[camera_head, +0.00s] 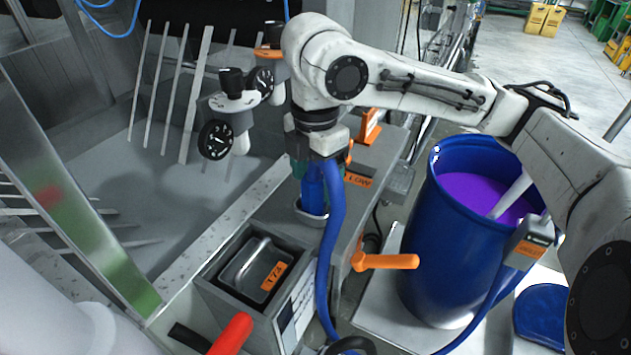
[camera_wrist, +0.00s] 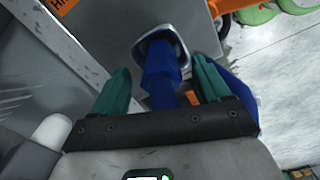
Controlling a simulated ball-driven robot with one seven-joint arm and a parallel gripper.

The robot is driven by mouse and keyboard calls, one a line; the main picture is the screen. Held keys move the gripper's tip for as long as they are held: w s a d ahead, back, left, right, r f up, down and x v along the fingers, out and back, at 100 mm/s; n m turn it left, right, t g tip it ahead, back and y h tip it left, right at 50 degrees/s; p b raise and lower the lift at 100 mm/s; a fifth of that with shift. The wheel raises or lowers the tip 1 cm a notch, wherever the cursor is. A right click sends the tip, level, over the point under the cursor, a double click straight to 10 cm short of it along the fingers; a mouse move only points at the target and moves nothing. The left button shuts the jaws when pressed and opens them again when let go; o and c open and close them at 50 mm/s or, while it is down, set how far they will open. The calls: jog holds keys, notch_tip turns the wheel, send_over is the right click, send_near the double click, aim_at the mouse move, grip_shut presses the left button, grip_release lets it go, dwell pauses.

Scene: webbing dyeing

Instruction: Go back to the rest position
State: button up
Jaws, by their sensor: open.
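My gripper (camera_wrist: 162,80) has two teal fingers, which stand apart in the wrist view. Between them is a blue hose nozzle (camera_wrist: 160,70), whose end sits in a square metal holder (camera_wrist: 180,45). I see gaps between the fingers and the nozzle. In the head view my gripper (camera_head: 313,166) points down over the nozzle (camera_head: 313,190), and its fingers are mostly hidden. The nozzle stands upright in the holder (camera_head: 312,217). My arm reaches in from the right side.
A blue hose (camera_head: 328,265) hangs in front of the grey cabinet. An orange lever (camera_head: 385,261) juts out to the right. Gauges (camera_head: 214,139) stand close left of my wrist. A blue drum (camera_head: 455,255) with purple liquid (camera_head: 480,193) stands under my arm. A metal box (camera_head: 255,270) sits below left.

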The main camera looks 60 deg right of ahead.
notch_tip(320, 180, up, 9)
jog(key=shift+f, duration=0.1)
dwell(0.3)
